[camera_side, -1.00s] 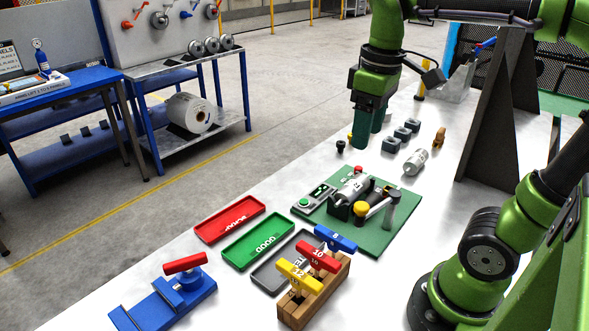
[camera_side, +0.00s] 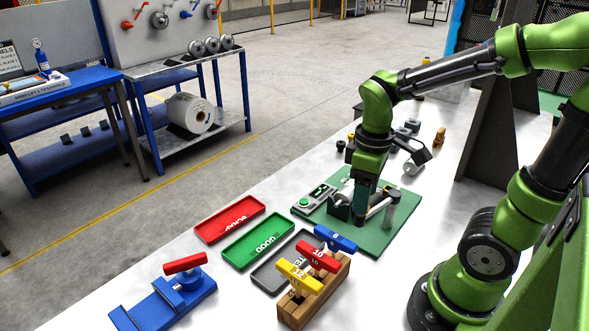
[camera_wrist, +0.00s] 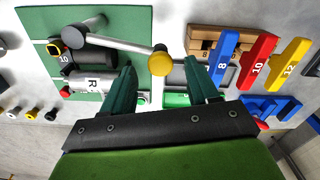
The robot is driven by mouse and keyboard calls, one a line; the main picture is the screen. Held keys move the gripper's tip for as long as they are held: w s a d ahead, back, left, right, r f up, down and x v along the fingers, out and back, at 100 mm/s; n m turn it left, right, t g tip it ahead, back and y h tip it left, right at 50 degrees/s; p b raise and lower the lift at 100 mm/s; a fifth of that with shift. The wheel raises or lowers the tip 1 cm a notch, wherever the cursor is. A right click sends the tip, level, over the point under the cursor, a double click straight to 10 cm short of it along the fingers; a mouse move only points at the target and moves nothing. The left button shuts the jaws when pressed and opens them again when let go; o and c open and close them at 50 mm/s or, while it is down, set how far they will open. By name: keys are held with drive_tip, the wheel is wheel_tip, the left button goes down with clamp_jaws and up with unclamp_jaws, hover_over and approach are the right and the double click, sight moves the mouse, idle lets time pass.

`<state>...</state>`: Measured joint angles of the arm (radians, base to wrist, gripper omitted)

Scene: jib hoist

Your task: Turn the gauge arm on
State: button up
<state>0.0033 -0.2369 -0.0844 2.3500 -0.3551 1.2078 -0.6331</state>
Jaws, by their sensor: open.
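The gauge arm (camera_wrist: 120,46) is a grey bar on the green board, running from a grey post (camera_side: 393,208) to a round yellow-orange knob (camera_wrist: 159,58). My gripper (camera_wrist: 160,68) is open, with its two dark green fingers on either side of the knob in the wrist view. I cannot tell whether either finger touches it. Part of the bar shows there just right of the fingers. A silver cylinder (camera_wrist: 86,82) lies beside the arm on the board.
A wooden rack (camera_side: 315,300) holds blue, red and yellow numbered handles close in front of the board. Red (camera_side: 230,219), green (camera_side: 258,240) and grey trays lie to the left. A blue clamp with a red handle (camera_side: 185,263) stands at the front left.

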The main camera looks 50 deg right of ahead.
drive_tip(key=shift+f, duration=1.1)
clamp_jaws()
